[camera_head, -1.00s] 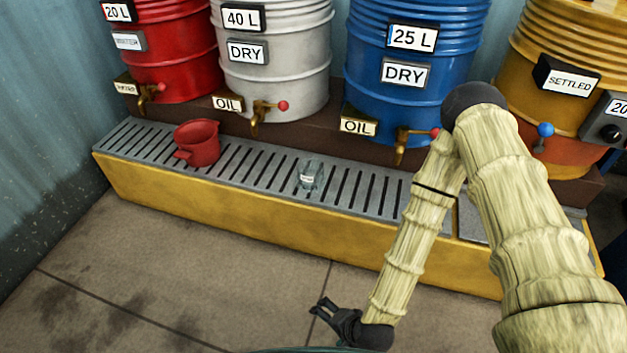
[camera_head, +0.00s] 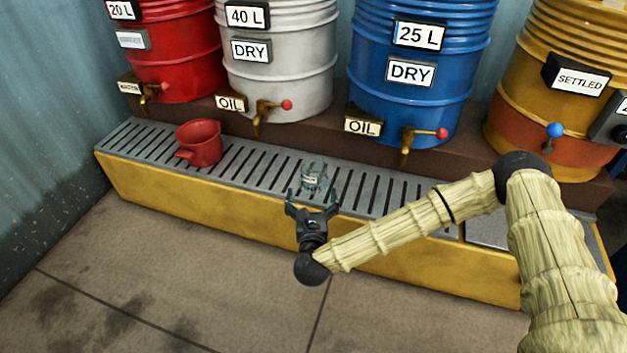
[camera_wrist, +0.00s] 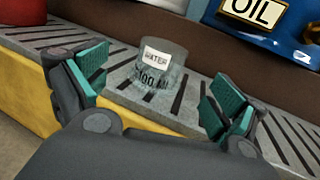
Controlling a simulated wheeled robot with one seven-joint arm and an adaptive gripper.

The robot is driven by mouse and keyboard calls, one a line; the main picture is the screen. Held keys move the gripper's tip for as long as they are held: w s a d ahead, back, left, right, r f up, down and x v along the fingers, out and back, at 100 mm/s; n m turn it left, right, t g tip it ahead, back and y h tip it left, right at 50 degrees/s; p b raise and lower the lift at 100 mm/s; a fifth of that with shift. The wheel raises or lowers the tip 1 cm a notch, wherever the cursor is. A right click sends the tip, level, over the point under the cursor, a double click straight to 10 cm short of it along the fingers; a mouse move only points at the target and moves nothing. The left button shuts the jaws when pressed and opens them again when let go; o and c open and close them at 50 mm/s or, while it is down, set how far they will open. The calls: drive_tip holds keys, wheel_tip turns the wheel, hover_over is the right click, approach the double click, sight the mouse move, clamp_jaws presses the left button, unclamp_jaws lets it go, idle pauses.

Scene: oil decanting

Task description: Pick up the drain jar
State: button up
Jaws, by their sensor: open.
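The drain jar is a small clear glass jar (camera_head: 315,174) with a white label, upright on the slatted grey grate (camera_head: 250,172). In the wrist view the jar (camera_wrist: 158,68) stands ahead between my fingers, and its marking seems to read 100 ml. My gripper (camera_head: 313,203) is open and empty at the grate's front edge, just in front of the jar. In the wrist view its teal-padded fingertips (camera_wrist: 158,85) are spread wide on either side of the jar, apart from it.
A red jug (camera_head: 199,143) stands on the grate to the left. The grate's yellow front (camera_head: 190,205) drops to open floor.

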sight(314, 181)
drive_tip(key=w+b, duration=0.2)
drive_tip(key=w, duration=0.3)
drive_tip(key=shift+w, duration=0.15)
drive_tip(key=w+b, duration=0.3)
drive_tip(key=w, duration=0.1)
drive_tip(key=shift+w+d+f, duration=0.1)
drive_tip(key=shift+d+f, duration=0.2)
drive_tip(key=shift+d, duration=0.05)
drive_tip(key=shift+w+r, duration=0.2)
drive_tip(key=shift+w, duration=0.35)
drive_tip(key=c, duration=1.1)
